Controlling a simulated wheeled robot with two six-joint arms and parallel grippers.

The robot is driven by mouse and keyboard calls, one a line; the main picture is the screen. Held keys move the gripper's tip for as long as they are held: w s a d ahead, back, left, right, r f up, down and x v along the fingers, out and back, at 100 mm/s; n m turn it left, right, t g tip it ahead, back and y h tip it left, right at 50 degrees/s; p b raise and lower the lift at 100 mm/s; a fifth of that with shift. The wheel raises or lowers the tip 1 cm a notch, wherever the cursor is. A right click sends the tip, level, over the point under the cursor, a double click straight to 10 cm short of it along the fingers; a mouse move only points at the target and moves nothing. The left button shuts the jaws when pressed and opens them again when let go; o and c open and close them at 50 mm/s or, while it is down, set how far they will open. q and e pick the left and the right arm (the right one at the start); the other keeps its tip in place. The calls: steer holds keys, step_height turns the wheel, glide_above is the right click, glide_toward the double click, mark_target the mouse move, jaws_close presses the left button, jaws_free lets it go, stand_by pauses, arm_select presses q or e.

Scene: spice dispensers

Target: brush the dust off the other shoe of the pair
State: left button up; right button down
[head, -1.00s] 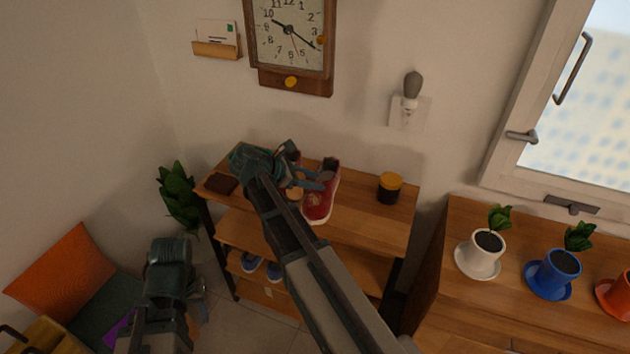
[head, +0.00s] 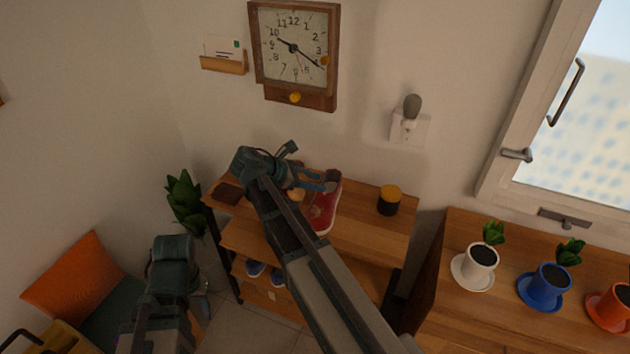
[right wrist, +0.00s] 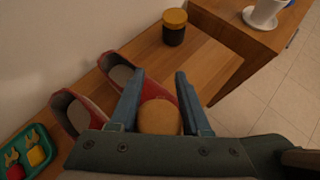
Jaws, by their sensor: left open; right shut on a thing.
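A red shoe (head: 325,213) with a pale patch on its upper stands on top of the wooden shelf. In the right wrist view two red shoes show side by side, one nearer the jar (right wrist: 118,72) and one farther from it (right wrist: 72,110). My right gripper (head: 316,180) is above the shoes, its blue fingers (right wrist: 160,92) shut on a tan rounded brush (right wrist: 160,118). The brush overlaps the shoe nearer the jar; I cannot tell whether they touch.
A dark jar with a yellow lid (head: 389,200) and a brown block (head: 227,192) are on the shelf top (head: 375,235). A teal tray (right wrist: 38,140) shows in the right wrist view. Blue shoes (head: 256,268) sit below. Potted plants (head: 480,260) stand on the right cabinet.

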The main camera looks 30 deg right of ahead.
arm_select(q)
steer(key=shift+r, duration=0.1)
arm_select(e)
steer(key=shift+r, duration=0.1)
arm_select(q)
step_height(320, 180, up, 3)
steer(key=p, duration=0.3)
arm_select(e)
steer(key=r, duration=0.2)
steer(key=shift+s+a+r, duration=0.2)
steer(key=shift+r, duration=0.2)
steer(key=shift+d, duration=0.1)
